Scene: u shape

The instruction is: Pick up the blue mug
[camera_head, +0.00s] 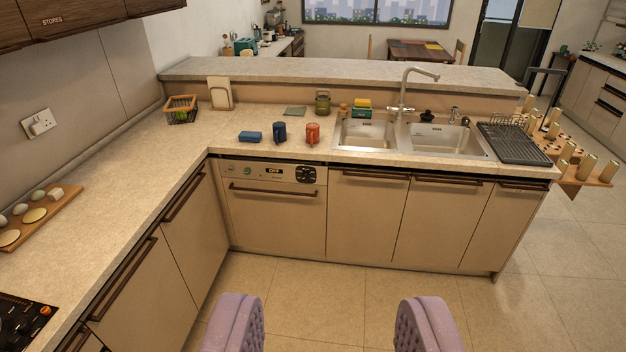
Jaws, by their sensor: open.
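My gripper (333,325) is open and empty at the bottom of the view. Its two purple padded fingers are wide apart over the floor, well short of the counter and the blue mug.
A sink (372,135) with a tall tap is right of the mugs, then a dark drying rack (515,143). A wire basket (181,108) and a green jar (323,102) stand behind. The counter runs down the left side. The floor (330,290) ahead is clear.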

